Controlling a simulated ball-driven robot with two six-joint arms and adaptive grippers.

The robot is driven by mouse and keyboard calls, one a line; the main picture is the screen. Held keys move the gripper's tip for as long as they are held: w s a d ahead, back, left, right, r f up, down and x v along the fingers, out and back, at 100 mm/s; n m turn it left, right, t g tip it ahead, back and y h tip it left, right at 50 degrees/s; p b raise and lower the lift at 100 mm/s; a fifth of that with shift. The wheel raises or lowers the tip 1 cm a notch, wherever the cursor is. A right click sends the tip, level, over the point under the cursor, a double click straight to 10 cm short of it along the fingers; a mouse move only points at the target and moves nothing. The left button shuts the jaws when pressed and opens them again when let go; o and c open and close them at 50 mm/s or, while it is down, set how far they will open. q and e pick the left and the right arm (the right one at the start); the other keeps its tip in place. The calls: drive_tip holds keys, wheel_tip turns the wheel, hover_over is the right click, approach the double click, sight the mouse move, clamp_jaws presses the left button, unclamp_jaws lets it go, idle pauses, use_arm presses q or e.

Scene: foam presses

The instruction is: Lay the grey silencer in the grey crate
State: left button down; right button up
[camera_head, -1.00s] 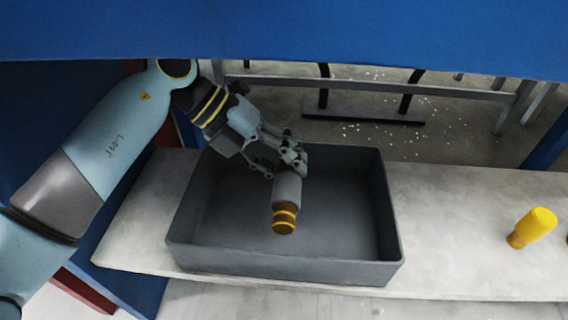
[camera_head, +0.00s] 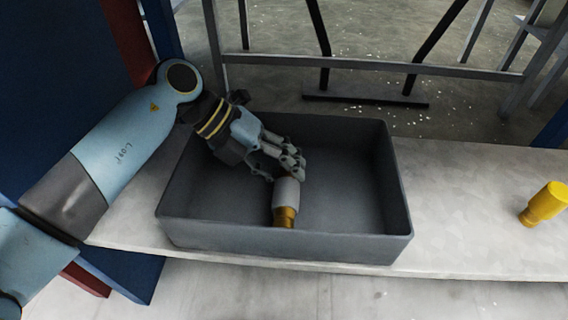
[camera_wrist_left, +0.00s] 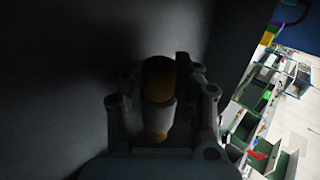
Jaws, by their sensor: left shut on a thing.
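The grey silencer (camera_head: 286,194) is a short grey cylinder with a brass-coloured end. In the head view it is inside the grey crate (camera_head: 285,247), its brass end pointing to the crate's front wall. My left gripper (camera_head: 287,172) reaches down into the crate and is shut on the silencer's far end. In the left wrist view the silencer (camera_wrist_left: 159,113) sits between the fingers (camera_wrist_left: 160,100), dark in shadow. Whether it touches the crate floor I cannot tell. My right gripper is not in view.
The crate stands on a pale bench (camera_head: 460,200). A metal frame (camera_head: 370,66) runs behind the bench.

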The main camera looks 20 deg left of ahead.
use_arm(q)
drive_tip(key=c, duration=0.9)
unclamp_jaws()
